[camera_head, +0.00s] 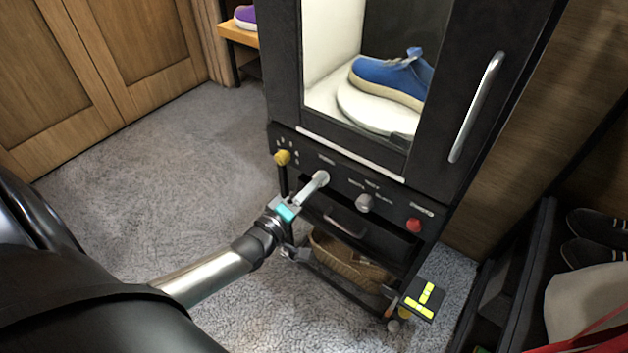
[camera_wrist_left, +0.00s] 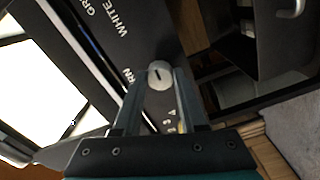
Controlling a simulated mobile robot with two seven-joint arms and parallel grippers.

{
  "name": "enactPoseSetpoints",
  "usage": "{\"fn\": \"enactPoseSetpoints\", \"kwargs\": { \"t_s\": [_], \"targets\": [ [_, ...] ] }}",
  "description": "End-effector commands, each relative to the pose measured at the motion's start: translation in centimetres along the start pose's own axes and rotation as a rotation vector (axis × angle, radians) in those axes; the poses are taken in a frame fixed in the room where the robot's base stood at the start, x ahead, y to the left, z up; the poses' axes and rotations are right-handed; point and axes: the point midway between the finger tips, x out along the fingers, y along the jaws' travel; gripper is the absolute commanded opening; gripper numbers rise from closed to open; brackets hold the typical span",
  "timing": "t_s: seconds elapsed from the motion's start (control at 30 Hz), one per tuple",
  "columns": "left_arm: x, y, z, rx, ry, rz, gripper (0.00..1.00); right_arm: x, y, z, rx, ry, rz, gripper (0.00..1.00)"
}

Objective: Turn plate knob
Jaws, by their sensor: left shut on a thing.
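The black cabinet (camera_head: 285,60) has a front panel with several controls. A pale round knob (camera_head: 322,177), below a small label, has my left gripper (camera_head: 317,181) at it. In the left wrist view the two fingers are shut on this knob (camera_wrist_left: 160,74), which has a dark slot mark. Behind the window, a blue sneaker (camera_head: 388,80) rests on a round white plate (camera_head: 362,112).
The panel also has a yellow knob (camera_head: 283,157), a grey knob (camera_head: 365,203) and a red button (camera_head: 414,225). A door handle (camera_head: 477,107) sticks out on the right. A wicker basket (camera_head: 345,262) sits below. Carpet is clear to the left.

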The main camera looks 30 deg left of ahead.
Motion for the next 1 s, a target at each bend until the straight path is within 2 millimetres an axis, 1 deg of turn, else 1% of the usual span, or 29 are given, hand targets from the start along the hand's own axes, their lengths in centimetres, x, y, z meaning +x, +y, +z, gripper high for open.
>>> {"fn": "enactPoseSetpoints", "kwargs": {
  "t_s": [0.2, 0.5, 1.0],
  "targets": [
    [0.0, 0.1, -0.1, 0.205, 0.001, -0.001, 0.0, 1.5, 0.7, 1.3, -0.005, -0.004, 0.009, 0.5],
    [0.0, 0.1, 0.0, 0.489, 0.0, -0.001, 0.0, 3.2, 1.5, 3.2, -0.009, -0.008, 0.021, 0.5],
    [0.0, 0.0, 0.0, 0.964, 0.0, 0.0, 0.0, 4.6, 2.7, 5.9, -0.014, -0.011, 0.035, 0.5]
  ]
}}
